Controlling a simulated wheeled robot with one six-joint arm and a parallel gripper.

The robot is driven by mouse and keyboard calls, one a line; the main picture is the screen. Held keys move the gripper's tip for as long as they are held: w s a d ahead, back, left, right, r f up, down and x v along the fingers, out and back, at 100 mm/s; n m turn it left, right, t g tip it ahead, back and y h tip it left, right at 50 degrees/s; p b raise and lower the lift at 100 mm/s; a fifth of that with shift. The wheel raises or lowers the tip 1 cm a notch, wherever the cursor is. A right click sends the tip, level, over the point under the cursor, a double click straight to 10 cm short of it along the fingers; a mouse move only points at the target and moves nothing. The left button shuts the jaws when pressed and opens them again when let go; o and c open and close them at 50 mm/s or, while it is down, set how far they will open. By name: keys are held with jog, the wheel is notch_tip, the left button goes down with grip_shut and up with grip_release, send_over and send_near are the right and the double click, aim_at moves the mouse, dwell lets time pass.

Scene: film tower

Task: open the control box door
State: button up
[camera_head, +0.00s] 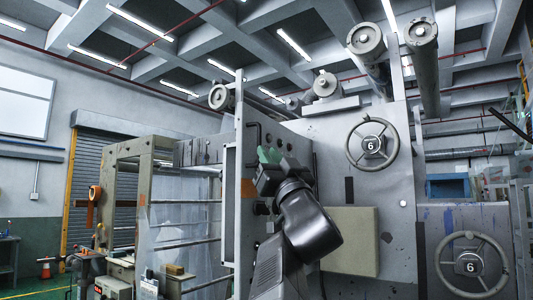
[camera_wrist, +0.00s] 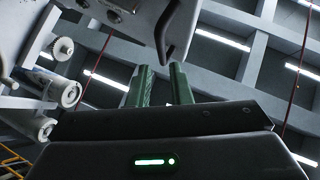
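My gripper (camera_head: 269,154) is raised in front of the grey machine, its green fingertips pointing up. In the wrist view its two green fingers (camera_wrist: 160,76) stand apart with nothing visible between them. A flat beige panel (camera_head: 349,241) is on the machine front, right of my arm. A grey upright panel (camera_head: 238,190) stands left of my gripper. Which of these is the control box door is not clear. My arm hides part of the machine front.
Two handwheels marked 6, an upper one (camera_head: 373,143) and a lower one (camera_head: 472,265), stick out at the right. A metal frame with rails (camera_head: 188,243) stands at the left. Pale rollers (camera_wrist: 66,92) show left in the wrist view.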

aim_at(260, 142)
jog(key=b+v, duration=0.2)
jog(key=v, duration=0.5)
jog(key=shift+s+d+f, duration=0.1)
jog(key=shift+d, duration=0.05)
jog(key=p+x, duration=0.5)
jog(key=x, duration=0.8)
jog(key=shift+w+a+p, duration=0.25)
jog(key=shift+p, duration=0.05)
jog(key=shift+w+a, duration=0.1)
jog(key=shift+a, duration=0.15)
jog(key=shift+d+h, duration=0.2)
jog(key=shift+h, duration=0.1)
